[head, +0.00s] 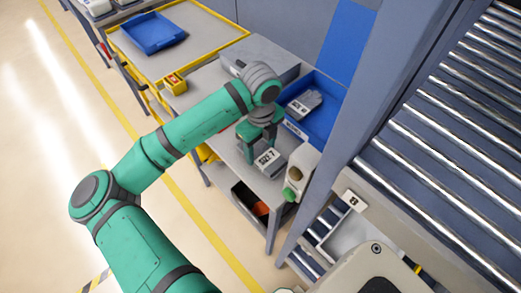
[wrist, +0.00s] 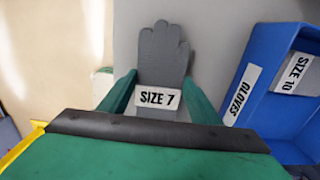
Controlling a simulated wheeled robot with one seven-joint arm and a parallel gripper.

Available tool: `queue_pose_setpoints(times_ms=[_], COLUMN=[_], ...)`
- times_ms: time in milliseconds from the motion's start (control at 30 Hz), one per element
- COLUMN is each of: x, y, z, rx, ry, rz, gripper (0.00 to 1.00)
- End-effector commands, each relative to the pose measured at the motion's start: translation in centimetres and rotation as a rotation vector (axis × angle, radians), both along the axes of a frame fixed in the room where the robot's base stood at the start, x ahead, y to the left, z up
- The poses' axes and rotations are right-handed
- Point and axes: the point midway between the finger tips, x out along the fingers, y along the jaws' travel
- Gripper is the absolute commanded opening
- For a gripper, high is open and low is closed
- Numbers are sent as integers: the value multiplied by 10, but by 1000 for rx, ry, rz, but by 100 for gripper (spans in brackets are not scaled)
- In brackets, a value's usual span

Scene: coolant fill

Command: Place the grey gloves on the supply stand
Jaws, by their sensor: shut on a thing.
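Grey gloves with a white "SIZE 7" label (head: 268,160) are between the fingers of my gripper (head: 262,146), at the grey table in the head view. In the wrist view the gloves (wrist: 163,50) lie flat, fingers pointing up the picture, with the green fingers of my gripper (wrist: 162,78) on both sides. My gripper is shut on them. I cannot tell whether they touch the grey tabletop (head: 213,88) or hang just above it. No stand is labelled as the supply stand.
A blue bin (wrist: 257,60) labelled "GLOVES" stands right of my gripper, holding grey "SIZE 10" gloves (head: 303,104). A grey box is behind. A yellow-edged cart (head: 205,45) with a blue tray (head: 153,33) is at upper left. A roller conveyor (head: 440,150) is at right.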

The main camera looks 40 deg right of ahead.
Motion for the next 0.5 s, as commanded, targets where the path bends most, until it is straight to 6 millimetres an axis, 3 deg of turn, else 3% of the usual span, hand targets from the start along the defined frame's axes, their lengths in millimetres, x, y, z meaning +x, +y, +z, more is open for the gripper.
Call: queue_pose_setpoints(times_ms=[100,467,500], x=[0,0,0], y=[0,0,0], z=[-12,-16,-16], rx=[0,0,0], ry=[0,1,1], rz=[0,1,1], gripper=[35,35,64])
